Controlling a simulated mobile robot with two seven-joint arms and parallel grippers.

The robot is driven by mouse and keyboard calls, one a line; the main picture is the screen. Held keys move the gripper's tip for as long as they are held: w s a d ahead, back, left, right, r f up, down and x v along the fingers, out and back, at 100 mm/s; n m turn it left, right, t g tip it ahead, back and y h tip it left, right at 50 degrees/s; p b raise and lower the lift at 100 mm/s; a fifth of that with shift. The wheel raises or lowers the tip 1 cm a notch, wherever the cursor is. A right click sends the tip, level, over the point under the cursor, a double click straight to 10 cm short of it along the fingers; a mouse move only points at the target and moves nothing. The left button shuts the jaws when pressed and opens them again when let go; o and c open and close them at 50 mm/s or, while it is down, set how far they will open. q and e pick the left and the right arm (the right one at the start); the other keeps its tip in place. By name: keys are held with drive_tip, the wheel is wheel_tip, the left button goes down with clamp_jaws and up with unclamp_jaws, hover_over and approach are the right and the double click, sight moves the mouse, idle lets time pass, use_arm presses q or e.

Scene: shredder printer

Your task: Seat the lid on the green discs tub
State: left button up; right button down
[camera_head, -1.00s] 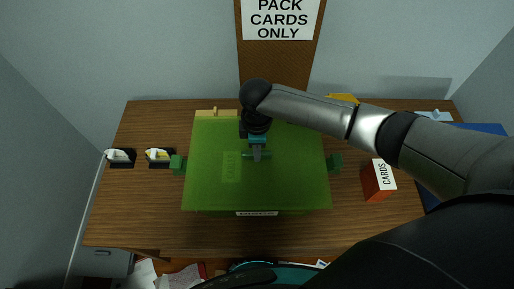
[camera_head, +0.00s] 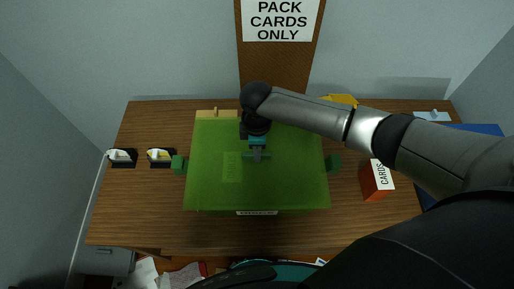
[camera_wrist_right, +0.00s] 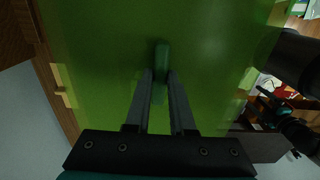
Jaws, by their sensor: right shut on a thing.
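The lid (camera_head: 295,180) is a broad translucent green sheet with a small green bar handle on top. It covers the green discs tub, whose side grips show at left (camera_head: 178,165) and right (camera_head: 334,163). A white label (camera_head: 257,212) shows at the front edge, too small to read. My right gripper (camera_head: 257,155) is shut on the lid's handle; the right wrist view also shows the handle (camera_wrist_right: 161,60) between its fingers. The lid looks level over the tub. Whether it touches the rim all round is hidden. My left gripper does not show.
A red cards box (camera_head: 371,182) stands right of the tub. Two small black trays (camera_head: 122,165) sit at left on the wooden table (camera_head: 130,215). A yellow item (camera_head: 341,100) and a blue surface (camera_head: 485,130) are behind and right. Bare table lies in front.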

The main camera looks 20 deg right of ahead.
drive_tip(key=shift+f+b, duration=0.55)
drive_tip(key=shift+f, duration=0.35)
drive_tip(key=c, duration=0.7)
unclamp_jaws()
drive_tip(key=shift+r, duration=0.1)
wheel_tip(320, 180, up, 15)
drive_tip(key=shift+r+p, duration=0.1)
drive_tip(key=shift+p, duration=0.9)
